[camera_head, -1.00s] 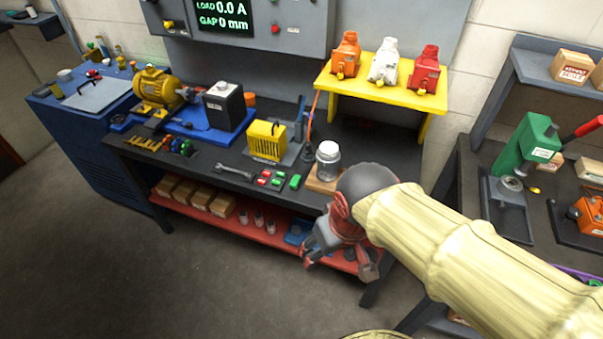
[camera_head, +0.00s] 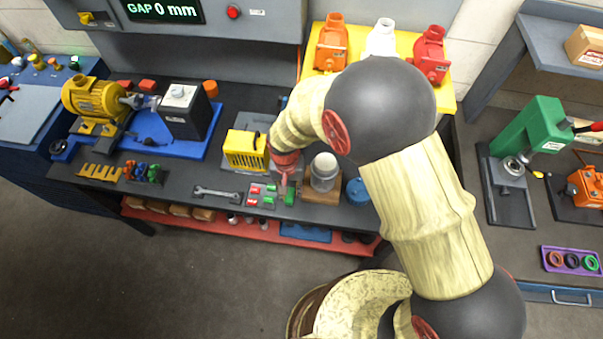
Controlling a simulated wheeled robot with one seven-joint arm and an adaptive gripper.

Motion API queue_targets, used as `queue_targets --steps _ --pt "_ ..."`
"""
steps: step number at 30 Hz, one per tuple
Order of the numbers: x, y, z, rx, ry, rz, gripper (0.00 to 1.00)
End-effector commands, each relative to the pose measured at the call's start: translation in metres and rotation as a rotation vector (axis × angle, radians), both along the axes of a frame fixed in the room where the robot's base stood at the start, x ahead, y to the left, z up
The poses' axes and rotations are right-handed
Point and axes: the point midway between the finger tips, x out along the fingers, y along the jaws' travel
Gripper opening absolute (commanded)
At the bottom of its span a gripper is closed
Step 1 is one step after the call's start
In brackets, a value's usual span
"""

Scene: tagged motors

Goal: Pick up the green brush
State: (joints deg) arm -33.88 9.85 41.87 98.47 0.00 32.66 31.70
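A small green block-like piece, which I take for the green brush (camera_head: 290,197), lies near the front edge of the dark bench, between the small red and green pieces and the glass jar. My gripper (camera_head: 287,184) points down right over it, with the finger ends beside or touching it; I cannot tell which. My wrist hides most of the fingers, so their opening does not show.
The glass jar (camera_head: 324,172) on its wooden block (camera_head: 322,195) stands close on the right. Small red and green pieces (camera_head: 262,194) and a wrench (camera_head: 217,193) lie on the left. A yellow slotted box (camera_head: 246,150) stands behind. A blue round item (camera_head: 357,191) is further right.

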Motion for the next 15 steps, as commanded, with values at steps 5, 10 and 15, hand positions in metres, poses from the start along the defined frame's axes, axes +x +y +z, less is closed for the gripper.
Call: queue_targets --steps 5,10,15 --pt "0.013 0.009 0.003 0.024 -0.042 -0.095 0.27" --pt "0.014 0.009 -0.007 0.024 -0.041 -0.119 0.27" --pt "0.014 0.008 -0.023 0.024 -0.042 -0.118 0.27"
